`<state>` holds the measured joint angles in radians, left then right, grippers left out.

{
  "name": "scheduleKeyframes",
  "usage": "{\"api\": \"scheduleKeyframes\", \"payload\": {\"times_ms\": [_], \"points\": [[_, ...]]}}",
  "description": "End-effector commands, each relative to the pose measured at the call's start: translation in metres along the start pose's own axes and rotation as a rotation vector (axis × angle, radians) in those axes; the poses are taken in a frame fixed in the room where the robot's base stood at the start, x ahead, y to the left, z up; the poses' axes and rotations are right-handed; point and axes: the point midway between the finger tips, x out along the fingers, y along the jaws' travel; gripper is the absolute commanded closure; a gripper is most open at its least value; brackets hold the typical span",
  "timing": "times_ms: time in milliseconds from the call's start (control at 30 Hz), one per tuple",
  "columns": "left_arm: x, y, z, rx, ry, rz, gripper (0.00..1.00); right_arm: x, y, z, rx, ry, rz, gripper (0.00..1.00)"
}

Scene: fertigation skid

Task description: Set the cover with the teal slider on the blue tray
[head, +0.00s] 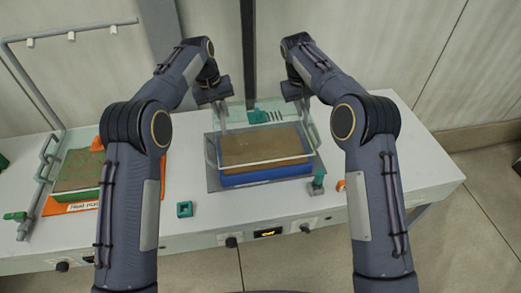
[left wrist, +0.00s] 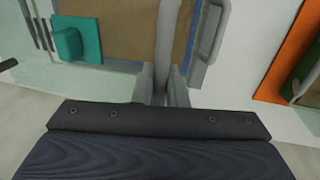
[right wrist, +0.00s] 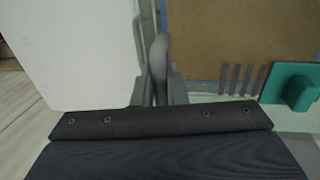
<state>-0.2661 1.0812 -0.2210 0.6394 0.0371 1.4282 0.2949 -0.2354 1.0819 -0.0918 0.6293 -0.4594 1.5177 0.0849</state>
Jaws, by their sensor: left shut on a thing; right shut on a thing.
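The clear cover with the teal slider (head: 264,116) spans the blue tray (head: 265,177), which is filled with brown material. The teal slider also shows in the left wrist view (left wrist: 80,40) and the right wrist view (right wrist: 291,85). My left gripper (head: 222,104) is shut on a grey handle at the cover's left side, seen upright between the fingers in its wrist view (left wrist: 165,80). My right gripper (head: 301,101) is shut on the handle at the right side (right wrist: 160,65). The cover's back part reaches past the tray. I cannot tell whether the cover touches the rim.
The blue tray stands on a grey plate on a white bench (head: 400,165). The bench's right end is clear.

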Motion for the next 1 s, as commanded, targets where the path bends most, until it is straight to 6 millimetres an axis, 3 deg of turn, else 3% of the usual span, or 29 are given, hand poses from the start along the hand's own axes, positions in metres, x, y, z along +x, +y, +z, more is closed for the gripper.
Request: {"api": "scheduleKeyframes", "payload": {"times_ms": [467, 1000], "points": [[0.008, -0.002, 0.0, 0.0, 0.001, 0.0, 1.0, 0.008, -0.002, 0.0, 0.0, 0.001, 0.0, 1.0], [0.05, -0.01, 0.0, 0.0, 0.001, 0.0, 1.0, 0.05, -0.01, 0.0, 0.0, 0.001, 0.0, 1.0]]}}
